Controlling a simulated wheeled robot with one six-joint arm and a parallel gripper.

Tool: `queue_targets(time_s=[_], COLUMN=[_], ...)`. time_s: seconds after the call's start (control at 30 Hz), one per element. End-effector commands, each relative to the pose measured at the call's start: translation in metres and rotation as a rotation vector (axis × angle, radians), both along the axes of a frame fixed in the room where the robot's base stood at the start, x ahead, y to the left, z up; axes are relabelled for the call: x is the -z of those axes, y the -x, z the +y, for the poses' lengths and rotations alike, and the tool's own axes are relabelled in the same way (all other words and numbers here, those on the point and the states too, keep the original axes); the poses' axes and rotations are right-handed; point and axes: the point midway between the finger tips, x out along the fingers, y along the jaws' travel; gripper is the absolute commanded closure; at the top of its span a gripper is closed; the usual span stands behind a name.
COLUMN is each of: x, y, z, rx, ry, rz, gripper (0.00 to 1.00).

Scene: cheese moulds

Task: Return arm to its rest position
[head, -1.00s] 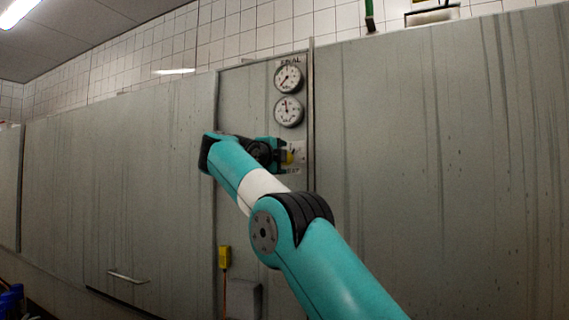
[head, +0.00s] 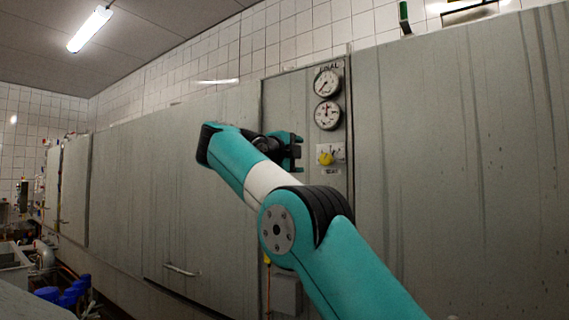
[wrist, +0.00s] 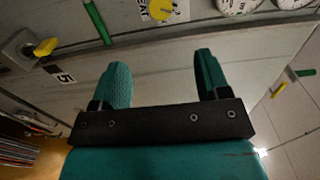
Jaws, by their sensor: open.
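My gripper (head: 297,151) is in front of the grey panel in the head view, just left of a yellow knob (head: 325,158). In the wrist view its two teal fingers (wrist: 163,80) are spread apart with nothing between them. The yellow knob also shows in the wrist view (wrist: 160,9), at the top, beyond the fingertips and apart from them. My teal and white arm reaches up from the bottom right of the head view.
Two round gauges (head: 327,98) sit above the knob. Grey cabinet walls (head: 460,180) stand on both sides. Blue caps (head: 68,294) and pipework (head: 45,255) are at lower left. The wrist view shows a yellow lever (wrist: 46,47) and a green bar (wrist: 97,22).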

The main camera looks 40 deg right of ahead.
Motion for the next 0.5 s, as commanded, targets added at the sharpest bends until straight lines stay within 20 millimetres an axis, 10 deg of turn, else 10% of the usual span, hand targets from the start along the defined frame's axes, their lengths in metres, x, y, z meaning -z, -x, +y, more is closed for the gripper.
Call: queue_targets(time_s=[0.33, 0.5], x=[-0.002, 0.002], y=[-0.008, -0.041], z=[0.006, 0.041], rx=[-0.051, -0.319], ry=[0.015, 0.109], rz=[0.053, 0.342], gripper=[0.31, 0.31])
